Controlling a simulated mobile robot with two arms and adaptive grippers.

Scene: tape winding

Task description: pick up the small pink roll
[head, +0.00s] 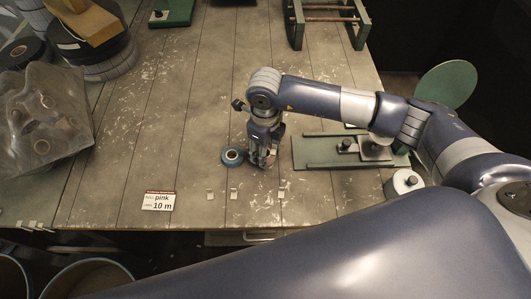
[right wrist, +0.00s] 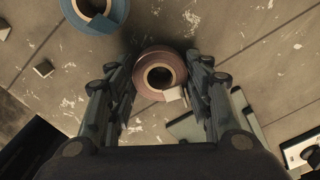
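The small pink roll (right wrist: 142,86) lies flat on the table in the right wrist view, dull pink-brown with a dark round core and a pale tab at its lower edge. My right gripper (right wrist: 160,68) is open, with one finger on each side of the roll and narrow gaps that look clear. In the head view, my right gripper (head: 264,158) points down at the table and largely hides the pink roll. My left gripper is not in view.
A blue roll (head: 232,156) lies just left of the right gripper and also shows in the right wrist view (right wrist: 72,17). A green-based device (head: 320,152) stands close on the right. A card (head: 158,201) reads pink, 10 m. Small pale tabs lie near the front edge.

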